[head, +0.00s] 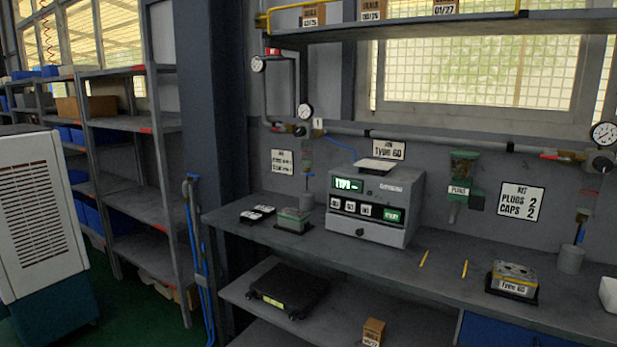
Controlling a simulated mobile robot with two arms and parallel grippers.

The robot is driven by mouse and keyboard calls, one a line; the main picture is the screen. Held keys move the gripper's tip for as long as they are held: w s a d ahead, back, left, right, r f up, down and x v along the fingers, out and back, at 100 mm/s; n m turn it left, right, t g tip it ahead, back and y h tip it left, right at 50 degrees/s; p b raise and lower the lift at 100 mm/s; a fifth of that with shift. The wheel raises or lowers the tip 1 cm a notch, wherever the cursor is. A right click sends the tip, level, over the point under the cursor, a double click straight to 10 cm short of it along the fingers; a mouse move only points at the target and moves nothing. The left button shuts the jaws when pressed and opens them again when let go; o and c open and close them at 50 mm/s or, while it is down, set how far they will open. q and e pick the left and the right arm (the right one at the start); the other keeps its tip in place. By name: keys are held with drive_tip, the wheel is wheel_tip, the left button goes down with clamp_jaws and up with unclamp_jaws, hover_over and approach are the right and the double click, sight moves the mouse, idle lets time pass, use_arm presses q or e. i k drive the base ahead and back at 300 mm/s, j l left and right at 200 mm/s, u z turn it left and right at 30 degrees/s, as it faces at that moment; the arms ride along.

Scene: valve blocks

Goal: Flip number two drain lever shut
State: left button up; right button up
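Neither of my grippers is in view. At the right edge, a valve assembly with a gauge (603,134) sits on the wall pipe. Below it hangs a vertical drain line with a small blue part (581,236), above a grey cup (571,260). A similar assembly with a gauge (305,111) stands left of centre, beside a tag reading 1 (318,124). Its drop line (307,160) ends above another grey cup (306,201). No tag reading 2 shows beside the right assembly. The lever positions are too small to tell.
The grey workbench (440,250) holds a tester (376,205) marked Type 60, a valve block (515,280) on a dark base, another block (293,220) and two yellow sticks. A white cooler (42,215) stands at the left. Green floor (130,300) shows between it and the bench.

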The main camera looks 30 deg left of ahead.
sight(581, 233)
drive_tip(key=i+j+z, duration=0.15)
drive_tip(key=i+j, duration=0.5)
drive_tip(key=i, duration=0.2)
drive_tip(key=i+j+z, duration=0.1)
drive_tip(key=i+j, duration=0.6)
drive_tip(key=i, duration=0.15)
